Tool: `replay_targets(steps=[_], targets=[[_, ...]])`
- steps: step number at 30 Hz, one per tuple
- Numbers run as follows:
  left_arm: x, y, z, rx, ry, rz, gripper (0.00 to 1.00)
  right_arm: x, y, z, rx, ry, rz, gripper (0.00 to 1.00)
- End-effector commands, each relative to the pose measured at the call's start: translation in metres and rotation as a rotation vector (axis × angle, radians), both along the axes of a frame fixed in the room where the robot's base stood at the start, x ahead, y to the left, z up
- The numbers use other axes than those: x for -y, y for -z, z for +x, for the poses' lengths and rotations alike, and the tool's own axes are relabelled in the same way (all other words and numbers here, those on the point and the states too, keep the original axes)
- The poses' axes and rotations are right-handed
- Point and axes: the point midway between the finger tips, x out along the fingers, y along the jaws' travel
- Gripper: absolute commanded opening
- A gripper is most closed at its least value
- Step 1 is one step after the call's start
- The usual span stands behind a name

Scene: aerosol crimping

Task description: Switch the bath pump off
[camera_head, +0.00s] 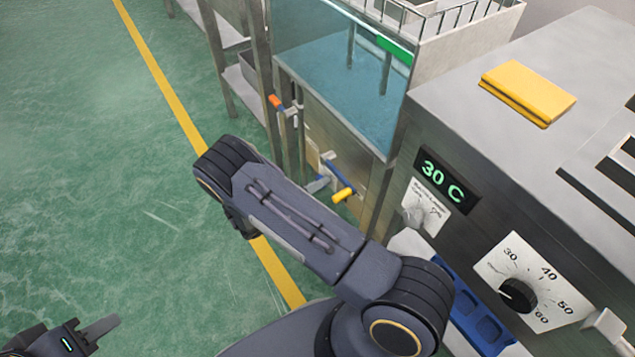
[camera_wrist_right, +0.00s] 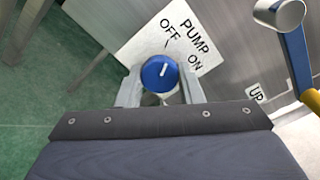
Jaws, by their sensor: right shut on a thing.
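The pump knob (camera_wrist_right: 160,73) is blue with a short white pointer line, in front of a white plate (camera_wrist_right: 135,50) lettered PUMP, OFF and ON. In the right wrist view the pointer is tilted up and to the right, between the OFF and ON lettering. My right gripper (camera_wrist_right: 160,90) is shut on the knob, one finger on each side. In the head view my right arm hides this gripper and the knob. My left gripper (camera_head: 92,333) is at the lower left corner of the head view, over the floor, partly cut off.
A glass-walled water bath (camera_head: 345,85) stands at the top. A blue lever with a yellow grip (camera_head: 343,194) sticks out below it, close to my right arm. A steel cabinet at right has a 30 C display (camera_head: 447,181) and a black dial (camera_head: 517,295). Green floor lies free at left.

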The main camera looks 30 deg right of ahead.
Motion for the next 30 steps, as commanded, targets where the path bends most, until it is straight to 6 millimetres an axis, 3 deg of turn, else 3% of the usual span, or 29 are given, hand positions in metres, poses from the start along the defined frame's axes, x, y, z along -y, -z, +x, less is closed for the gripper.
replay_targets(steps=[17,18,22,30], targets=[[-0.0001,-0.0009,0.0,0.0,0.0,0.0,0.36,-0.0008,0.0006,0.0,-0.037,-0.002,0.0,0.11],[-0.0001,-0.0009,0.0,0.0,0.0,0.0,0.36,-0.0008,0.0006,0.0,-0.037,-0.002,0.0,0.36],[-0.0001,-0.0009,0.0,0.0,0.0,0.0,0.36,-0.0006,0.0004,0.0,-0.036,-0.001,-0.001,0.53],[0.0,-0.001,0.0,0.0,0.0,0.0,0.36,-0.0005,0.0001,0.0,-0.035,-0.001,-0.002,0.55]])
